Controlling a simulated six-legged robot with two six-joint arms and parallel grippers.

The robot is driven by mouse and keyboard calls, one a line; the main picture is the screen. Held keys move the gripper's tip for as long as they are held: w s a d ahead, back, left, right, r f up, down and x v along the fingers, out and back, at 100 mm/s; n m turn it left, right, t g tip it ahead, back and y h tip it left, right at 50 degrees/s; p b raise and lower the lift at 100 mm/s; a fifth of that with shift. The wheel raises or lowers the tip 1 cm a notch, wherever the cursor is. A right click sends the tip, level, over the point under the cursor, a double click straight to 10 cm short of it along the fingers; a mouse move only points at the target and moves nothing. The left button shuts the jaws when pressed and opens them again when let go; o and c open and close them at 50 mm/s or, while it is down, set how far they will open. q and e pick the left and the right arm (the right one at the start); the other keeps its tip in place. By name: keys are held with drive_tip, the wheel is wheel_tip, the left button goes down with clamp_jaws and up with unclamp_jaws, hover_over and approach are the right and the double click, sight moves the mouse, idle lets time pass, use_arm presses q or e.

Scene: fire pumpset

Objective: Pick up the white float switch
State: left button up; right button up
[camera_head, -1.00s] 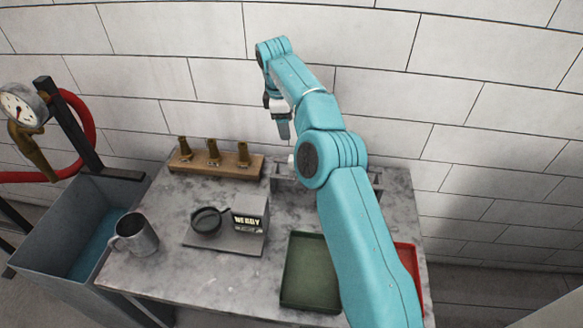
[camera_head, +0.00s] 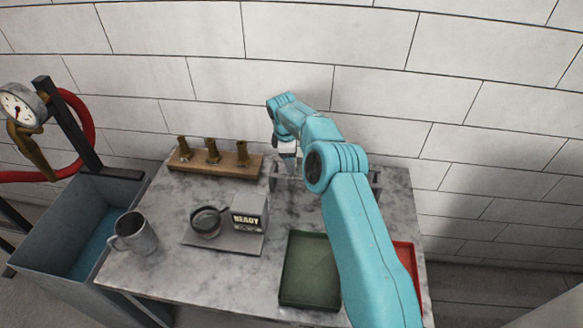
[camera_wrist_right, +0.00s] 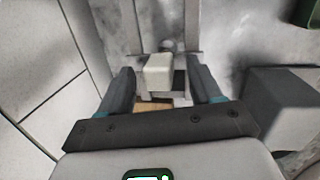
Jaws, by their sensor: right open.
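The white float switch (camera_wrist_right: 158,72) shows in the right wrist view as a pale block between my two fingers, with a gap visible on either side. It sits at a grey rack (camera_wrist_right: 190,22), also partly visible at the back of the table in the head view (camera_head: 375,183). In the head view my arm hides the switch. My right gripper (camera_wrist_right: 163,82) is open and points down around the switch; in the head view it is low over the rack (camera_head: 289,168), largely hidden by its own arm. My left gripper is not in view.
A wooden block with brass nozzles (camera_head: 240,160) stands left of the gripper. A scale (camera_head: 225,242) with a black dish is in front. A metal mug (camera_head: 134,236), a green tray (camera_head: 311,268) and a red tray (camera_head: 408,258) share the table. The tiled wall is close behind.

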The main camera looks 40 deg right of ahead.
drive_tip(key=shift+s+d+f, duration=0.15)
drive_tip(key=shift+f, duration=0.15)
drive_tip(key=c, duration=0.7)
clamp_jaws()
wheel_tip(320, 180, up, 9)
drive_tip(key=shift+r, duration=0.5)
